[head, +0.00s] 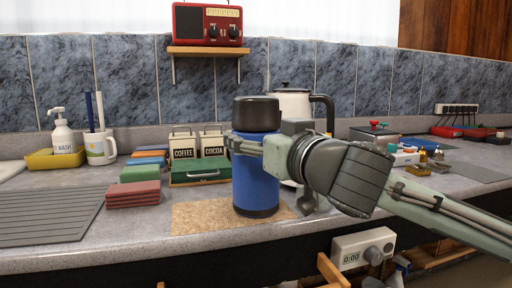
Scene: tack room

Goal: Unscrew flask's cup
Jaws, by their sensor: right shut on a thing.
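A blue flask (255,185) stands upright on a tan mat (200,216) near the counter's front edge. Its black cup (256,114) sits on top of the flask. My right gripper (246,146) comes in from the right and is shut around the upper part of the flask, just below the black cup. The gripper's far finger is partly hidden behind the flask. My left gripper does not show.
A kettle (292,103) stands close behind my right gripper. Coffee (183,146) and cocoa (213,143) tins and a green box (199,171) stand left of the flask. Stacked coloured blocks (133,195) lie further left. A grey ribbed mat (48,219) lies at the far left.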

